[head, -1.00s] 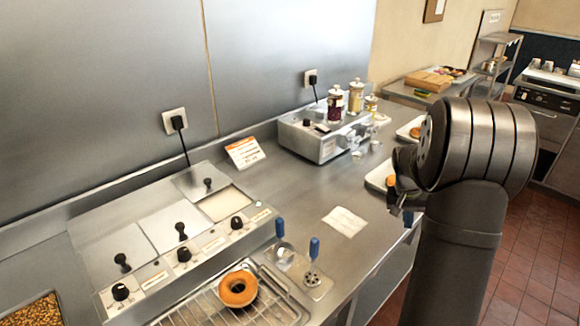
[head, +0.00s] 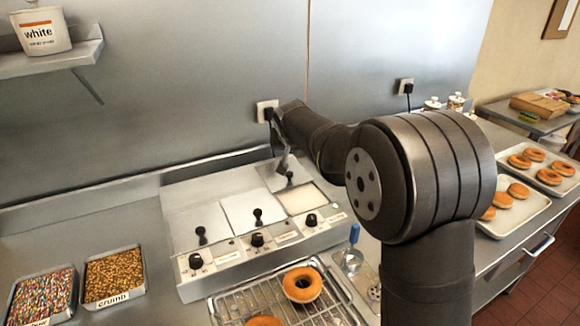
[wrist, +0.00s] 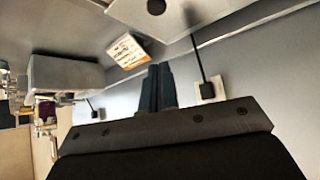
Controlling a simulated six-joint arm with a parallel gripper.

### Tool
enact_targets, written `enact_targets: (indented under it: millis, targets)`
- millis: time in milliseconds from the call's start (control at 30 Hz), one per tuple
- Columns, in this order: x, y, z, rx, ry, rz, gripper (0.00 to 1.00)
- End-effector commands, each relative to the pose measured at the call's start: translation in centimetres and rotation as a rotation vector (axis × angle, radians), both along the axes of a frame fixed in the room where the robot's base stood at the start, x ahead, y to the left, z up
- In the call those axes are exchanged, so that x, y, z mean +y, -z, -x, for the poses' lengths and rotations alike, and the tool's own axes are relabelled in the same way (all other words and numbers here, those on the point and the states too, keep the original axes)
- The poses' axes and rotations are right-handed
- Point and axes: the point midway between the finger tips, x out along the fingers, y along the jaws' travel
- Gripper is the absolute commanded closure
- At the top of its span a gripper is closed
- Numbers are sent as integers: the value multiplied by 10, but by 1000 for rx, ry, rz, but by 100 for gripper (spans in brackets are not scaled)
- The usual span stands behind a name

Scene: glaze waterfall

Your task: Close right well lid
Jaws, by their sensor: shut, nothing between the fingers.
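The glaze warmer (head: 240,222) has three wells in a row. The right well (head: 297,199) is partly open and shows pale glaze at its front. Its steel lid (head: 272,178) lies toward the back, with a black knob (head: 290,178) on it. My gripper (head: 284,166) is shut and empty, just behind and above that knob; I cannot tell whether it touches. In the wrist view my shut fingers (wrist: 157,88) point toward the warmer's back area, and a steel plate (wrist: 180,18) with a black knob (wrist: 156,6) shows at the top.
The middle lid (head: 252,211) and left lid (head: 199,230) cover their wells. Control knobs line the front. A wire rack with doughnuts (head: 303,284) stands in front. A wall socket (head: 267,110) and cord are close behind my arm. Sprinkle and crumb trays (head: 113,278) sit left.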

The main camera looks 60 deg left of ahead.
Motion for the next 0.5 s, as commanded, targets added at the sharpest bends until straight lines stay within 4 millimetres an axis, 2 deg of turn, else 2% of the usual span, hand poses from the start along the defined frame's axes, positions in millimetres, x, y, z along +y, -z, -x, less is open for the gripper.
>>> enact_targets:
  millis: [67,167,500]
  targets:
    - [5,-2,8,-1,-12,-10,100]
    - [9,2,8,0,-14,-11,100]
    - [41,43,-10,0,-12,-8,100]
